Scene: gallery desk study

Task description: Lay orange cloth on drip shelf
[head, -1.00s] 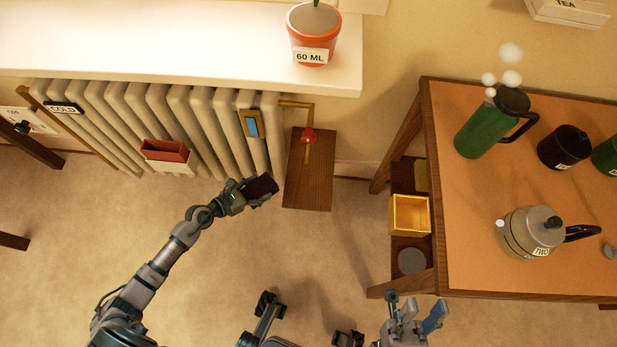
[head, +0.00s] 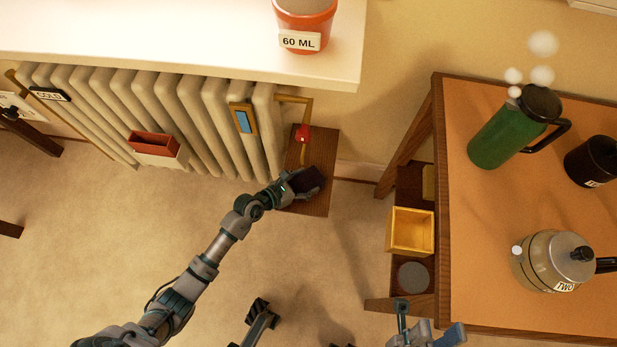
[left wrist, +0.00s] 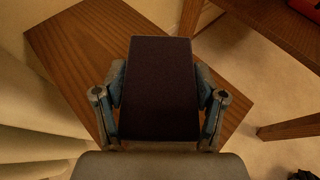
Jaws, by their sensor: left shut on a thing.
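My left gripper (head: 291,184) is shut on a flat, dark purple-brown rectangular thing (head: 309,182). It looks dark rather than orange, and I cannot tell if it is cloth. In the left wrist view the dark thing (left wrist: 157,88) sits between the two fingers, in front of a brown wooden board. This board, apparently the drip shelf (head: 316,205), is below the red-knobbed valve beside the radiator. The held thing overlaps the shelf in both views; I cannot tell if they touch. My right gripper (head: 425,335) is low in the head view, its fingers apart and empty.
A ribbed radiator (head: 190,115) stands left of the shelf, with a red-and-white box (head: 157,157) on its front. The brass pipe and red valve knob (head: 303,134) stand over the shelf. The orange-topped table (head: 480,240) is to the right; open floor lies between.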

